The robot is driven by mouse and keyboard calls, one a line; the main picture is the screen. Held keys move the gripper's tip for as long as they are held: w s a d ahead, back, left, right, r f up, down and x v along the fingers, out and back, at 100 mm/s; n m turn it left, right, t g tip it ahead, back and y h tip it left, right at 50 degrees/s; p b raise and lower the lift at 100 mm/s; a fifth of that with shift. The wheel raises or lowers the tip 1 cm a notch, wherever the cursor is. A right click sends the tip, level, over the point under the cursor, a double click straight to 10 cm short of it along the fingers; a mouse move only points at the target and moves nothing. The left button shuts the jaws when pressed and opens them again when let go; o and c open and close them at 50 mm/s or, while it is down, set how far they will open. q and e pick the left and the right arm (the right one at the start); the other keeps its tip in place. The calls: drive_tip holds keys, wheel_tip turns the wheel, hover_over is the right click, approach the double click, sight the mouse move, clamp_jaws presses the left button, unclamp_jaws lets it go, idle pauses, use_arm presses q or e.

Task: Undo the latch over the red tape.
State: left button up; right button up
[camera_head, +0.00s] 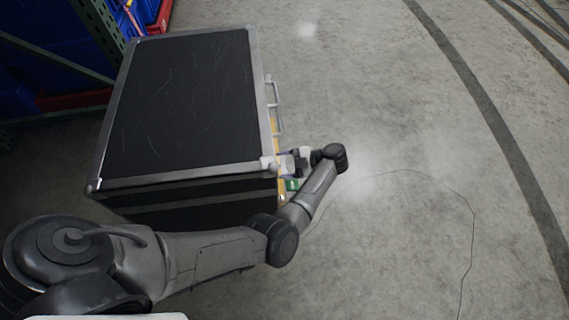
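A large black case (185,100) with metal edges stands at the left, its lid down. On its right side are a metal handle (274,92) and yellow strips (276,135). A small light-coloured fitting (268,162), possibly a latch, sits at the lid's near right corner. My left gripper (284,164) is at that side, close to this corner and pointing left toward the case. Its fingertips are small and partly merged with the fitting, so contact and opening are unclear. I cannot make out any red tape on the case. My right gripper is not in view.
A green rack (98,35) with blue bins (45,45) and a red bin (160,15) stands at the upper left, close to the case. A thin dark line curves over the floor at the right. The concrete floor (400,120) right of the case is clear.

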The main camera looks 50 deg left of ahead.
use_arm(q)
drive_tip(key=n+y, duration=0.1)
drive_tip(key=n, duration=0.1)
drive_tip(key=n+y, duration=0.1)
drive_tip(key=n, duration=0.1)
drive_tip(key=shift+d+f+t+y, duration=0.1)
drive_tip(key=shift+t+y, duration=0.2)
drive_tip(key=n+y, duration=0.2)
drive_tip(key=n, duration=0.3)
idle(0.8)
drive_tip(key=o, duration=0.9)
